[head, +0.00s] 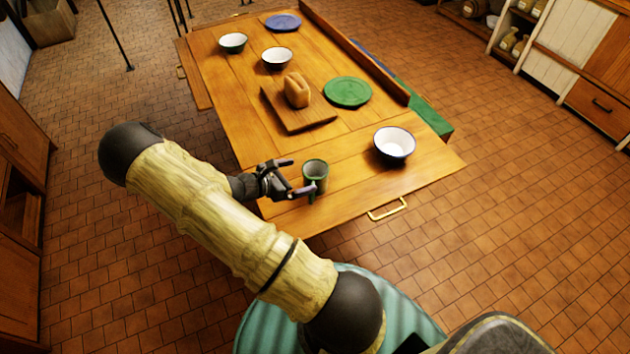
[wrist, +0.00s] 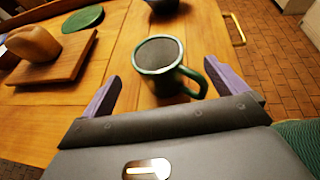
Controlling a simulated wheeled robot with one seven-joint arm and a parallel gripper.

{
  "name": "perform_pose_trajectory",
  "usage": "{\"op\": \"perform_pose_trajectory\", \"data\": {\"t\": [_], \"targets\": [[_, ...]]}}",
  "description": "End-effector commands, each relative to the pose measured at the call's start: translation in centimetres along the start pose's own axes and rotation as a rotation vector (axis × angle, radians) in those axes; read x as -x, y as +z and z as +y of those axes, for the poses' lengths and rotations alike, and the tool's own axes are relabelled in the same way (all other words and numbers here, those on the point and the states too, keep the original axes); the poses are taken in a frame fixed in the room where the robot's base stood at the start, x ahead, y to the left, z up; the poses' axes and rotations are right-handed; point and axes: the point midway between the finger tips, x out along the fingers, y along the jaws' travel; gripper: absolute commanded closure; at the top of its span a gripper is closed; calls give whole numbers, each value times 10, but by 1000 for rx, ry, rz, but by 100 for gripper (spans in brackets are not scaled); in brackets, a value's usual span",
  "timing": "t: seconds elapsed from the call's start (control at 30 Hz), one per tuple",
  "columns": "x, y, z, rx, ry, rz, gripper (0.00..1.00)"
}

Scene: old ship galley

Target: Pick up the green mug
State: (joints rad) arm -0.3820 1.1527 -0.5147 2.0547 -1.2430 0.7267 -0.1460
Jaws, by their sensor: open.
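The green mug (head: 315,175) stands upright on the wooden table (head: 345,205) near its front edge. In the wrist view the mug (wrist: 158,68) has a dark green rim and a grey inside, and its handle points to the lower right. My gripper (head: 292,177) is open, at the left of the mug in the head view. In the wrist view its two purple fingers (wrist: 170,90) are spread apart, with the mug ahead of and partly between them. The right finger is close to the handle; I cannot tell whether they touch.
A white bowl (head: 394,143) stands right of the mug. A cutting board (head: 305,120) with a bread loaf (head: 297,90) lies behind, next to a green plate (head: 347,92). Two bowls (head: 277,58) (head: 233,42) and a blue plate (head: 283,22) are farther back. A brass handle (head: 388,209) is on the front edge.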

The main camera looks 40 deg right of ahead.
Motion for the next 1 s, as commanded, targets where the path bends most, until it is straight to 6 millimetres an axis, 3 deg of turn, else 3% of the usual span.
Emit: {"op": "perform_pose_trajectory", "data": {"t": [0.1,0.47,0.83,1.0], "targets": [[-11,0,0,0,0,0,3],[-13,0,1,1,4,0,3],[-58,4,4,3,2,0,3],[-62,2,5,2,8,1,3]]}}
